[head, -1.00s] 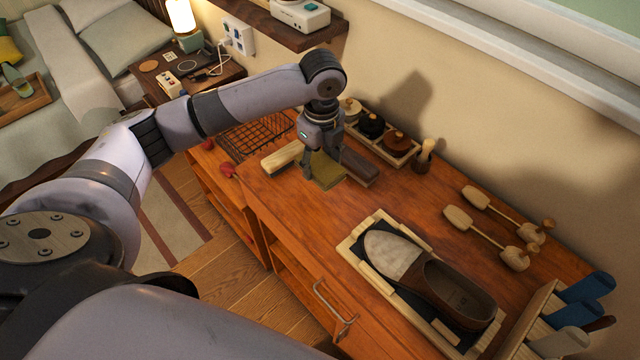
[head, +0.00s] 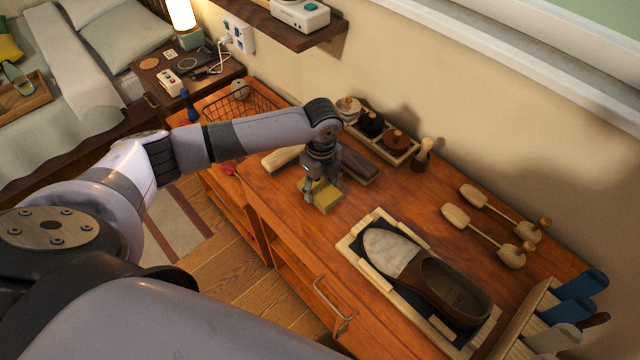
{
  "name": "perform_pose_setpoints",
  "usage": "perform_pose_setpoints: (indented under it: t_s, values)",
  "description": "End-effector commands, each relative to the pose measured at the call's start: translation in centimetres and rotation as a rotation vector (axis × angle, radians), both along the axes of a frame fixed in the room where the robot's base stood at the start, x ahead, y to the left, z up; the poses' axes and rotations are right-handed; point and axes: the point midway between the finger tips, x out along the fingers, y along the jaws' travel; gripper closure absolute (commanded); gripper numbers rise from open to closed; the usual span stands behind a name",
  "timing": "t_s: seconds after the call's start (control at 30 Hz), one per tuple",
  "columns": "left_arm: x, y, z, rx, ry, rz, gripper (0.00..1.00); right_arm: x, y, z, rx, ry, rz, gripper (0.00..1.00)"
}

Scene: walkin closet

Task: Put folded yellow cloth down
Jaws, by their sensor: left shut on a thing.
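The folded yellow cloth (head: 326,199) is at the left part of the wooden dresser top (head: 400,190). My left gripper (head: 318,190) points down and is shut on the cloth, hiding part of it. The cloth is at or just above the dresser top; I cannot tell whether it touches. My right gripper is not in view.
Two brushes, a light one (head: 283,158) and a dark one (head: 358,166), lie behind the gripper. A tray of lidded jars (head: 395,143) stands by the wall. A brown shoe (head: 425,275) sits on a tray at right. Bare wood lies between cloth and shoe. A wire basket (head: 235,107) is at left.

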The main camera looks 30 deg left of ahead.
Motion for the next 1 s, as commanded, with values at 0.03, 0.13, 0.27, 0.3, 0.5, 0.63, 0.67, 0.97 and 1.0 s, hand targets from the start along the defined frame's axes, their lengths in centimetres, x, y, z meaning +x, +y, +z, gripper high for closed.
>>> perform_pose_setpoints:
  t_s: [0.03, 0.13, 0.27, 0.3, 0.5, 0.63, 0.67, 0.97, 1.0]
  values:
    - [0.0, 0.0, -0.2, 0.000, 0.001, 0.000, 0.66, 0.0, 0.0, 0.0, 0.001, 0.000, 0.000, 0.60]
    - [0.0, 0.0, -0.2, 0.000, 0.000, 0.000, 0.42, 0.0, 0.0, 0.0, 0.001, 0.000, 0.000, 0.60]
    - [0.0, 0.0, -0.2, 0.000, 0.000, 0.000, 0.33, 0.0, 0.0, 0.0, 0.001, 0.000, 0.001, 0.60]
    - [0.0, 0.0, -0.2, 0.000, 0.000, 0.000, 0.31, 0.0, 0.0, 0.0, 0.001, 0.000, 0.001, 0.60]
    - [0.0, 0.0, -0.2, 0.000, 0.000, 0.000, 0.27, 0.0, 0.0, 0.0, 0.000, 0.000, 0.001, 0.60]
    - [0.0, 0.0, -0.1, 0.000, 0.000, 0.000, 0.27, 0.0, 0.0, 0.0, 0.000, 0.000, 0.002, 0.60]
    - [0.0, 0.0, 0.0, 0.000, 0.000, 0.000, 0.27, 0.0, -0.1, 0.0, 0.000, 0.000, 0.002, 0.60]
    - [0.1, -0.1, 4.2, -0.002, -0.005, 0.000, 0.27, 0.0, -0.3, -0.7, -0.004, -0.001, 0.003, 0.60]
    - [0.2, -0.2, 5.1, -0.002, -0.006, 0.000, 0.27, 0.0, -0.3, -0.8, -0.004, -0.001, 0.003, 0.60]
